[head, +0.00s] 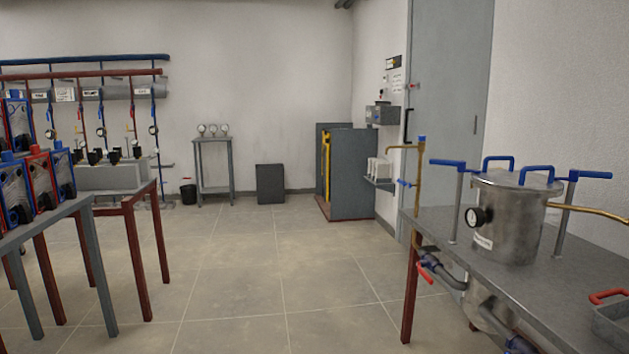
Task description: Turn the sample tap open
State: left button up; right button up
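No tap with a readable "sample" label shows, so I cannot tell which one is the sample tap. A thin brass standpipe (420,190) rises at the left end of the right-hand grey table, with a small blue lever (405,183) on its side. Below the table edge a red-handled valve (425,274) sits on grey pipework. A steel vessel (507,222) with blue handles and a round gauge (474,217) stands on that table, and a brass pipe (590,211) leaves it to the right. Neither of my grippers is in view.
The grey table (570,270) fills the right side, with a red-handled grey box (612,322) at its near edge. Tables with blue and red units (33,180) stand at left. The tiled floor (270,270) between is clear. A grey cabinet (352,175) stands at the back.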

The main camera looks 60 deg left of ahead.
aim_at(399, 180)
jog(key=i+j+u, duration=0.2)
jog(key=j+u, duration=0.25)
jog(key=i+j+u, duration=0.2)
jog(key=u, duration=0.3)
jog(key=i+j+u, duration=0.2)
jog(key=u, duration=0.25)
jog(key=i+j, duration=0.1)
jog(key=i, duration=0.55)
jog(key=i+j+z, duration=0.2)
jog(key=i+j, duration=0.25)
